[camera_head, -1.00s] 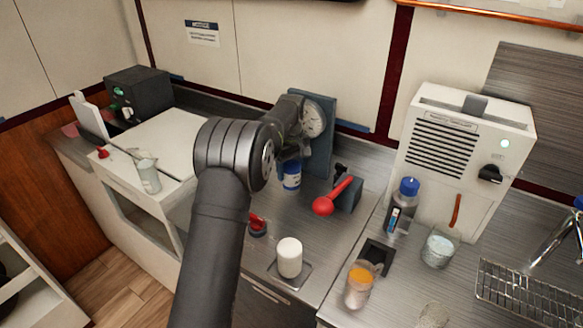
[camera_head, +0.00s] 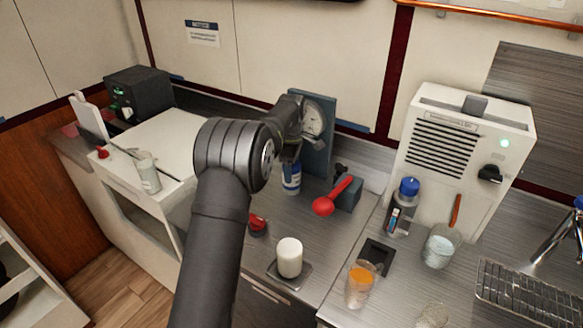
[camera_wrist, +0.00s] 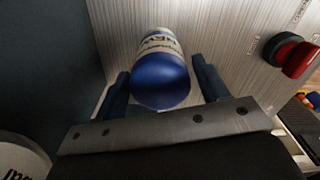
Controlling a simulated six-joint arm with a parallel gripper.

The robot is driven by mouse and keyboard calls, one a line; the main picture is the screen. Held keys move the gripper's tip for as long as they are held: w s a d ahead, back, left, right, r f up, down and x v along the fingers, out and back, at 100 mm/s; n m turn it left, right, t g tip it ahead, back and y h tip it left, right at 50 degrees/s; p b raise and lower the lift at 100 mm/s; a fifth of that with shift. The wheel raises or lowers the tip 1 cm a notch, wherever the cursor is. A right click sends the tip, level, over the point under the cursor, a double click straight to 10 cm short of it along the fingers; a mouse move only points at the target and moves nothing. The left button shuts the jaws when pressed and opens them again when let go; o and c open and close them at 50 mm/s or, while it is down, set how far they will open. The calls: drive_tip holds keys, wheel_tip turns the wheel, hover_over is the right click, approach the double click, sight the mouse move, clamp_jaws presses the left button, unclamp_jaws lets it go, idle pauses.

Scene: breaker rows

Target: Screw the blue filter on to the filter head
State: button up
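The blue filter (camera_head: 291,182) is a small blue canister with a white label band. It appears to stand on the steel counter below the gauge panel. In the wrist view, its rounded blue end (camera_wrist: 160,80) faces the camera between my two fingers. My gripper (camera_wrist: 163,82) is open around it, with a narrow gap visible at the right finger; contact at the left is hard to judge. In the head view my gripper (camera_head: 290,160) is over the filter, partly hidden by my arm. I cannot make out the filter head; it may be hidden behind my arm.
A dark blue panel (camera_head: 322,150) with a round gauge (camera_head: 314,119) stands close behind my wrist. A red-handled part (camera_head: 335,196) is to the right. A red knob (camera_head: 257,225) and a white cylinder (camera_head: 289,257) stand in front. Bare counter (camera_head: 300,222) lies between them.

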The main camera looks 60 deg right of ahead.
drive_tip(key=c, duration=0.7)
drive_tip(key=m, duration=0.4)
drive_tip(key=o, duration=1.1)
drive_tip(key=shift+r, duration=0.1)
wheel_tip(320, 180, up, 17)
drive_tip(key=shift+r, duration=0.15)
